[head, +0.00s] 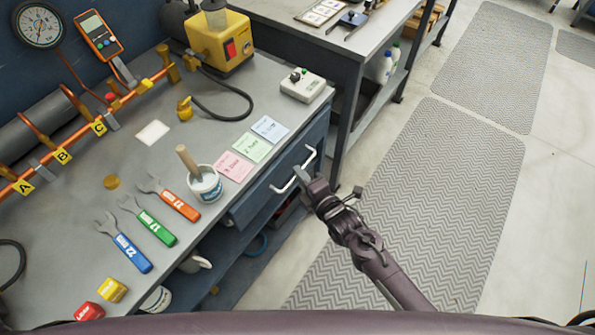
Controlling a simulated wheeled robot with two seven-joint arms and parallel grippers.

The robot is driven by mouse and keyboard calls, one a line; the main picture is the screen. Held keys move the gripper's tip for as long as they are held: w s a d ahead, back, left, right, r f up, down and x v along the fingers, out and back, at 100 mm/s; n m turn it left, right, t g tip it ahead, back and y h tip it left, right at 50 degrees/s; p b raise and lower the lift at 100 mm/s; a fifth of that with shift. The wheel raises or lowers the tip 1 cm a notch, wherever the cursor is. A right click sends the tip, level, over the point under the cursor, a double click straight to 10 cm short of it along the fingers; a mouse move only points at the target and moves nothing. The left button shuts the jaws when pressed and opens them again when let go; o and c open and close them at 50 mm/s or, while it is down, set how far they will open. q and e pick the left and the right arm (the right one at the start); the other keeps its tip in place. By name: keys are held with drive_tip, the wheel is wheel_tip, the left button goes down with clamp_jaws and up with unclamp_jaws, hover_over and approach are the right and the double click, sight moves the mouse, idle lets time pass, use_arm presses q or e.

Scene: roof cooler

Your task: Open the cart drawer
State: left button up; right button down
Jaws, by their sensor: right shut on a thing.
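The cart drawer (262,202) has a blue front just under the grey worktop's right edge, and no inside of it shows. Its pale bar handle (311,158) runs along that front. My right gripper (303,180) reaches in from the lower right and is shut on the handle near its middle. The fingertips partly cover the handle there. My left gripper is not in view.
The worktop (75,220) holds three coloured wrenches (147,219), a white pot with a brush (206,186), coloured cards (252,147) and a yellow pump (217,45). An open shelf lies below the drawer. Grey mats (430,200) cover clear floor to the right.

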drive_tip(key=s+d+p, duration=0.3)
drive_tip(key=s+d, duration=0.5)
drive_tip(key=d, duration=0.3)
drive_tip(key=s+d+p, duration=0.3)
drive_tip(key=s+d, duration=0.6)
drive_tip(key=d, duration=0.3)
drive_tip(key=shift+s+d+p, duration=0.2)
drive_tip(key=shift+d+p, duration=0.1)
drive_tip(key=shift+p, duration=0.1)
drive_tip(key=c, duration=1.5)
unclamp_jaws()
drive_tip(key=v, duration=0.7)
drive_tip(key=shift+s+d, duration=0.2)
drive_tip(key=shift+s, duration=0.1)
